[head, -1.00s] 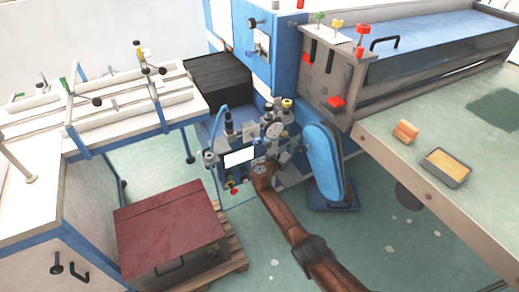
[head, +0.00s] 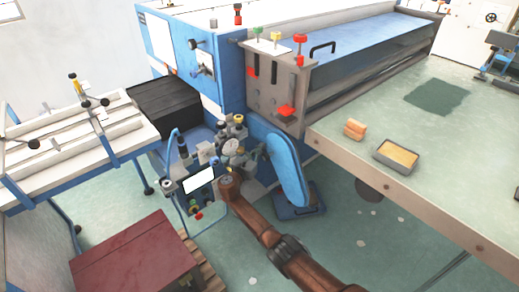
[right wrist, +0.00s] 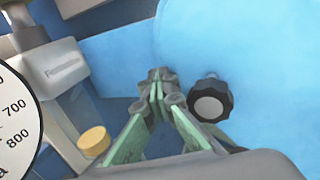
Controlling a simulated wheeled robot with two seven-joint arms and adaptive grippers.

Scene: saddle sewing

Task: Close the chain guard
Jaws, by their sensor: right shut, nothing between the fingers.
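The chain guard (head: 287,170) is a long blue rounded cover standing upright and slightly tilted at the machine's front corner. In the right wrist view a large blue surface, which looks like the guard (right wrist: 265,50), fills the right side and carries a black knob (right wrist: 210,100) with a grey face. My right gripper (right wrist: 160,78) is shut and empty, its tips left of the knob and in front of the blue surfaces. I cannot tell whether they touch. In the head view my right arm ends left of the guard, and its fingers are hard to make out. My left gripper is not in view.
A round gauge (head: 230,147), valves and a small white screen (head: 198,180) crowd the space left of the guard. The green-topped table (head: 340,130) holds a tray (head: 396,157) and an orange block (head: 354,130). A dark red box (head: 135,258) stands at lower left.

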